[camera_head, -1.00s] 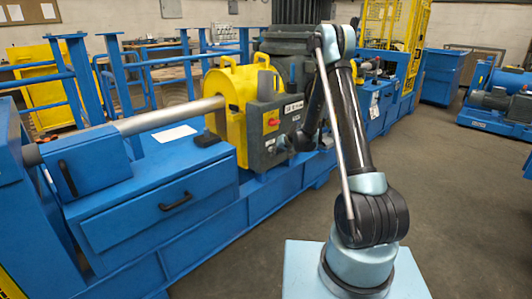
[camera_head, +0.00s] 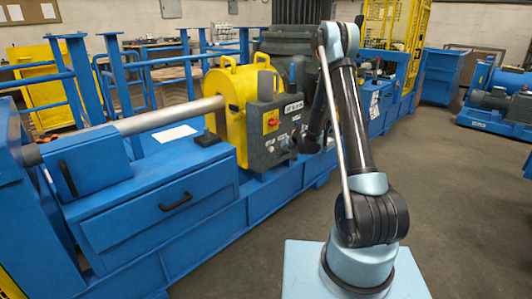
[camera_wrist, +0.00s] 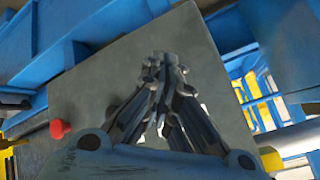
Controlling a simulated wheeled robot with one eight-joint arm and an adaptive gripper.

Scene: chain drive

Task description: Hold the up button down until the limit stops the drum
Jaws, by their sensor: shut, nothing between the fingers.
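The grey control box (camera_head: 268,148) stands on the blue bench beside the yellow housing (camera_head: 231,105). Its front carries a red knob on a yellow plate (camera_head: 271,122), a pale label and small controls. The up button cannot be made out. In the wrist view the grey panel (camera_wrist: 85,88) lies behind my gripper (camera_wrist: 160,68), whose fingers are together and empty. A red knob (camera_wrist: 60,128) shows left of them. The fingers hide part of the panel, and I cannot tell whether they touch it. In the head view my gripper is small and dark at the box's right side.
A steel shaft (camera_head: 165,115) runs left from the yellow housing over the blue bench, with a drawer (camera_head: 160,204) below. A black block (camera_head: 206,138) and white sheet (camera_head: 174,133) lie on the bench top. Open floor (camera_head: 470,185) is at right.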

